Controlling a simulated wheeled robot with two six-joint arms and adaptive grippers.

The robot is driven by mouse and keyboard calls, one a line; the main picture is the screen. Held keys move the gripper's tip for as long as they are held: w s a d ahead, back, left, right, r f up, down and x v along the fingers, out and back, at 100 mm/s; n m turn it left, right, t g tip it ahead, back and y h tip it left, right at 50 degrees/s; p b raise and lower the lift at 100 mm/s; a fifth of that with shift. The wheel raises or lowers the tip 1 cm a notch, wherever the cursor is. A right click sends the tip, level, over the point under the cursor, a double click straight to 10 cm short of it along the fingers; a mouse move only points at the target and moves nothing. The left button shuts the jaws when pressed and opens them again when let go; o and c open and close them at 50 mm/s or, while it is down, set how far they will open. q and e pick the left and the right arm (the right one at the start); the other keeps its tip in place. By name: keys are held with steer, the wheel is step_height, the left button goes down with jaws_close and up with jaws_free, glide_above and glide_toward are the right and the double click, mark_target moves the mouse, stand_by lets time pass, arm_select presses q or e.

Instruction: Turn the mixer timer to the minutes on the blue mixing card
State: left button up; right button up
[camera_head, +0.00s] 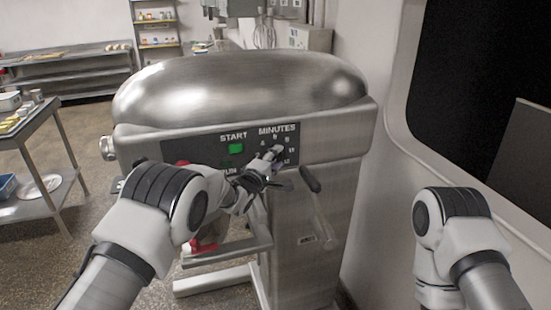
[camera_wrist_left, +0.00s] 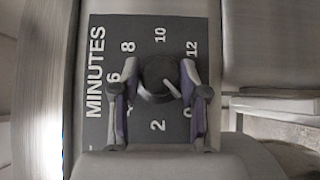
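The mixer's timer knob (camera_wrist_left: 158,72) is black and round with a white pointer line. It sits in a ring of numbers on the dark MINUTES panel (camera_wrist_left: 100,135). The pointer slants to the lower right in the left wrist view, towards the 0. In the head view my left gripper (camera_head: 268,162) is at the panel and covers most of the knob. My right gripper is out of view. I see no blue mixing card.
The steel mixer (camera_head: 240,85) stands ahead, with a green START button (camera_head: 236,149) on its panel and a black-handled lever (camera_head: 310,180) at the right. A side table (camera_head: 45,120) is at the left. A wall and dark window (camera_head: 480,70) are at the right.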

arm_select(q)
steer(key=shift+r, duration=0.1)
steer(key=shift+c, duration=0.6)
steer(key=shift+r, duration=0.1)
